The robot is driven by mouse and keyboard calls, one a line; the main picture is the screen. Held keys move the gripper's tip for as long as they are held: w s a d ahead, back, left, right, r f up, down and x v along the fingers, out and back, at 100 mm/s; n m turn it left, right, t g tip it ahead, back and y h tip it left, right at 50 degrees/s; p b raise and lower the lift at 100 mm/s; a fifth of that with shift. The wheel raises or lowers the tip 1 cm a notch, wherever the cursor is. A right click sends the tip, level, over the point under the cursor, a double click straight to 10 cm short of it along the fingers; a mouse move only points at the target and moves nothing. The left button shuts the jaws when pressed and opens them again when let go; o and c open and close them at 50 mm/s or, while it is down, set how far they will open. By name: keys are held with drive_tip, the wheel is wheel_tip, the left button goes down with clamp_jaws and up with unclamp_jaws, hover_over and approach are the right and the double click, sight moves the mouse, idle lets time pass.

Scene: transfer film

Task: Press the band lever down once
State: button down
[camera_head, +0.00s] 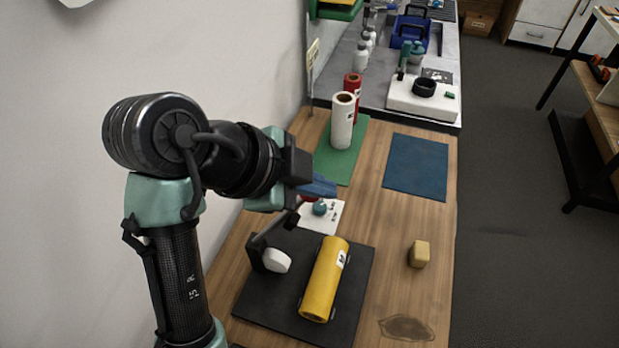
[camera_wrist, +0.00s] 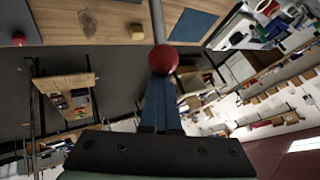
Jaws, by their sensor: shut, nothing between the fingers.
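My gripper (camera_head: 322,187) has blue fingers, closed together with nothing between them, above the far side of the black mat in the head view. In the wrist view its fingers (camera_wrist: 160,103) point at a red ball knob (camera_wrist: 163,59) on a grey rod (camera_wrist: 157,22). The knob overlaps the fingertips there; I cannot tell whether they touch. In the head view a dark lever arm (camera_head: 275,227) rises at a slant from a stand beside a white roller (camera_head: 276,261). A bit of red (camera_head: 308,198) shows just under the fingers, which hide most of it.
A yellow roll (camera_head: 325,280) lies on the black mat (camera_head: 262,305). A white card with a teal knob (camera_head: 320,208) is close by the gripper. A yellow block (camera_head: 419,253) sits to the right. White and red rolls stand on a green mat (camera_head: 330,168). The blue mat (camera_head: 416,167) is empty.

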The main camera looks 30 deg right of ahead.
drive_tip(key=w+a+r+p, duration=0.2)
drive_tip(key=w+a+r, duration=0.2)
drive_tip(key=w+a, duration=0.2)
drive_tip(key=shift+w+a+n, duration=0.3)
drive_tip(key=shift+w+a, duration=0.1)
drive_tip(key=shift+w, duration=0.8)
idle(0.7)
